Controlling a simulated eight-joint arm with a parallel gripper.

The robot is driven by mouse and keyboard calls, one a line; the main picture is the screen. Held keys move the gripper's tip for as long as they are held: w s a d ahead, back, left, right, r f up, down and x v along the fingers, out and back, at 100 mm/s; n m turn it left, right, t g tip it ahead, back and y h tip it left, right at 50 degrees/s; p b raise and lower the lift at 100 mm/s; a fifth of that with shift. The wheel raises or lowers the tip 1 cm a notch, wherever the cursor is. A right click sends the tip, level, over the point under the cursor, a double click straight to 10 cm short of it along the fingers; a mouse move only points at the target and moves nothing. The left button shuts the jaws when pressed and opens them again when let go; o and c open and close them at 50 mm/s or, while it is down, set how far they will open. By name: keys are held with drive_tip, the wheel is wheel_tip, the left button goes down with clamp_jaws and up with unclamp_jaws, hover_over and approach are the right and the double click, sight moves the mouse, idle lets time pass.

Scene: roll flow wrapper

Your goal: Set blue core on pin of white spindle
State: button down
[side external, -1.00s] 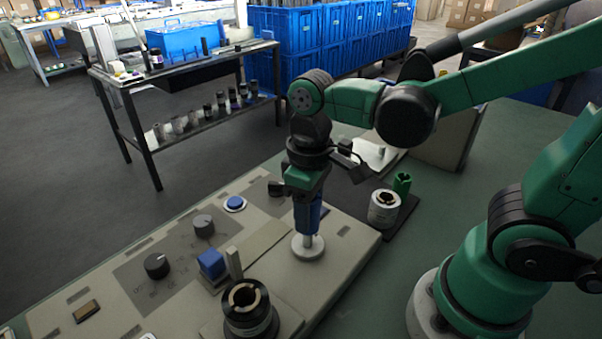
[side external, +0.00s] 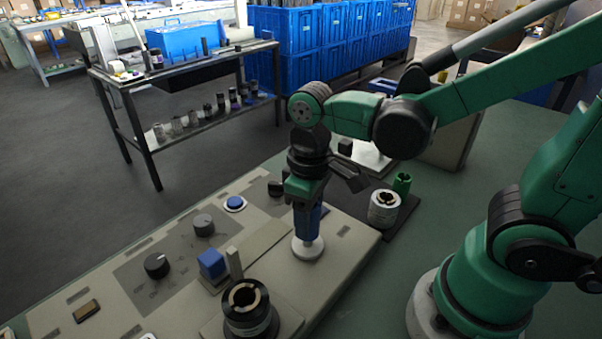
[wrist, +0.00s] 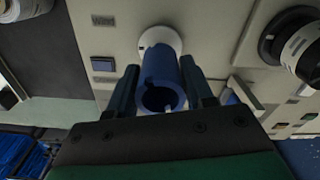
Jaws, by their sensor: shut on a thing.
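The blue core (side external: 309,221) is a short upright tube, held between the two fingers of my gripper (side external: 307,204). In the wrist view the core (wrist: 160,78) shows its hollow open end toward the camera, with the gripper fingers (wrist: 163,92) closed on both sides. The white spindle (side external: 308,249) has a round white base on the machine's panel, directly below the core. Its base also shows in the wrist view (wrist: 160,36) behind the core's far end. The core's lower end is close over the base; I cannot tell whether it touches. The pin is mostly hidden by the core.
A black spindle with a dark roll (side external: 247,308) stands at the front of the panel. A white roll (side external: 383,208) and a green core (side external: 402,183) stand on a dark mat to the right. Knobs and a blue block (side external: 211,264) are on the panel to the left.

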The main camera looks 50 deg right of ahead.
drive_tip(key=shift+f, duration=0.2)
drive_tip(key=shift+f, duration=0.85)
drive_tip(key=shift+f, duration=0.1)
idle(0.4)
drive_tip(key=shift+c, duration=1.3)
unclamp_jaws()
drive_tip(key=shift+o, duration=0.2)
drive_tip(key=shift+o, duration=1.1)
